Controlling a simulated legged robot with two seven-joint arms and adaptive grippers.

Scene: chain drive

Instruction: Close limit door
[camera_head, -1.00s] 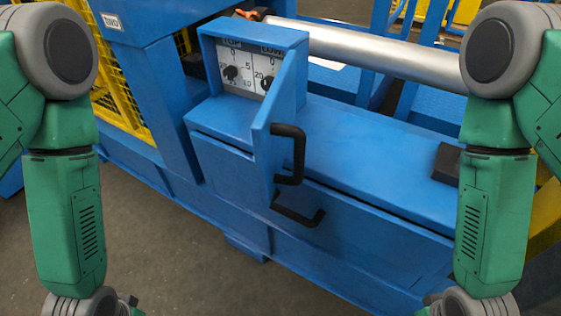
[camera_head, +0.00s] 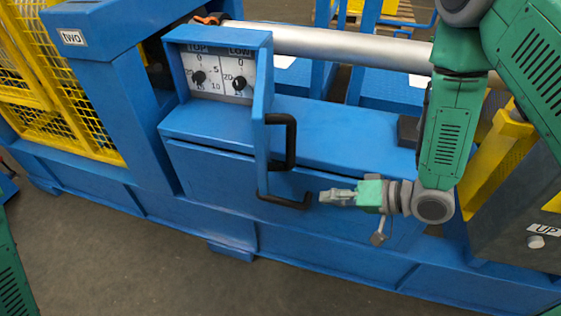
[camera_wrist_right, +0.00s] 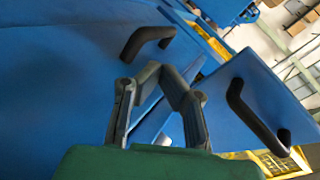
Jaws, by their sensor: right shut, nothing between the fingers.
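The limit door (camera_head: 262,125) is a blue panel standing open, swung out from the box with the TOP and LOW dials (camera_head: 218,77). Its black handle (camera_head: 291,140) faces right. In the right wrist view the door (camera_wrist_right: 275,85) and its handle (camera_wrist_right: 250,120) are at the right. My right gripper (camera_head: 325,197) is shut and empty, to the right of the door and lower than its handle, apart from it. In the wrist view its fingertips (camera_wrist_right: 159,70) come together. My left gripper is out of view.
A second black handle (camera_head: 287,201) sits on the machine's lower front panel, close to my right fingertips. It also shows in the wrist view (camera_wrist_right: 147,41). A metal roller (camera_head: 340,45) runs behind. Floor (camera_head: 130,250) in front is clear.

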